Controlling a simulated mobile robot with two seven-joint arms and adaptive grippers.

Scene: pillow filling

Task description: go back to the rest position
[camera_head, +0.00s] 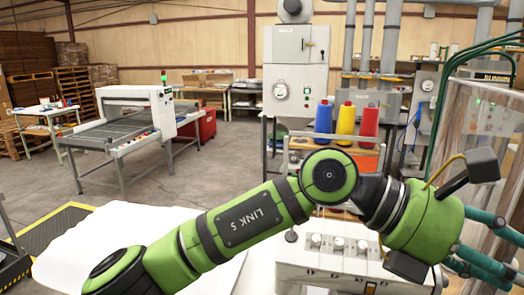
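My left arm, green and black, comes in from the lower left and crosses the front of the view. Its gripper (488,247) is at the right edge, with teal finger parts cut off by the frame, so its opening cannot be told. I see nothing held in the visible part. My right gripper is not in view. A white machine with knobs (345,262) stands behind and below the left wrist, partly hidden by the arm. A white sheet-like surface (75,255) lies at the lower left, partly behind the arm.
A clear-walled enclosure (475,130) with green tubes is close to the gripper at right. A conveyor machine (135,110) stands at left. Open floor (235,150) lies between.

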